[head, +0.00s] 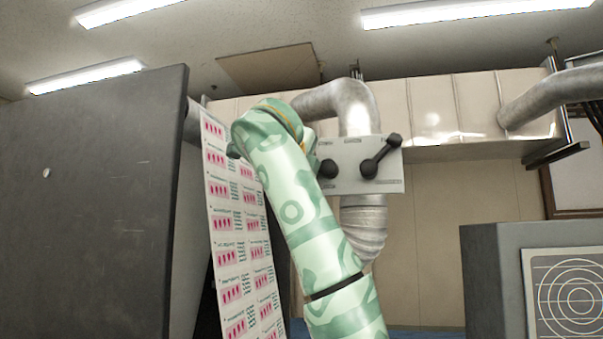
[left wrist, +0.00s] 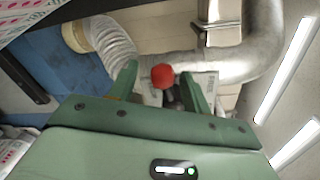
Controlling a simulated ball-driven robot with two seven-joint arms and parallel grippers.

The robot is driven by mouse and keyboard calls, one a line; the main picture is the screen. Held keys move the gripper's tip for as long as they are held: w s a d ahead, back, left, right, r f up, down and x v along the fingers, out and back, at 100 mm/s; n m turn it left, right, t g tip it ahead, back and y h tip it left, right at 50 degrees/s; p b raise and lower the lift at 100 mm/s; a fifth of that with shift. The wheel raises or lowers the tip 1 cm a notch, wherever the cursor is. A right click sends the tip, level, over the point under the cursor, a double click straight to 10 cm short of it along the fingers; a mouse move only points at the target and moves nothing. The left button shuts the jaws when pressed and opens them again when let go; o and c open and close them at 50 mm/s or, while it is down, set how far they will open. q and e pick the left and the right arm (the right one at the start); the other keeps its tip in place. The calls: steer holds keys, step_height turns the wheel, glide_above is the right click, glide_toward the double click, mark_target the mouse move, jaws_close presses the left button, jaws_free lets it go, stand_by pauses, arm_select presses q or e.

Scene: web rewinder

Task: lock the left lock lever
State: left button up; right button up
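A pale panel (head: 350,187) carries two dark lock levers, a left one (head: 328,168) and a right one (head: 380,158). The right lever slants up to the right. The left lever shows mostly as a dark knob near the panel's left edge. In the head view my green patterned left arm rises in front of the panel's left side, and its gripper is hidden. In the left wrist view my left gripper (left wrist: 160,70) is open, fingers apart. A red knob (left wrist: 162,76) shows between the fingertips, with gaps at both sides. I cannot tell which lever it belongs to. My right gripper is not in view.
A silver duct (head: 345,102) bends behind the panel, with a flexible hose (head: 364,228) below it. A printed sheet with pink labels (head: 232,245) and a large dark board (head: 90,210) stand to the left. A grey box (head: 485,275) stands at lower right.

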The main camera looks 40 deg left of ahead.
arm_select(q)
steer(key=b+v, duration=0.6)
steer(key=v, duration=1)
steer(key=shift+s, duration=0.25)
steer(key=shift+w+d+f, duration=0.1)
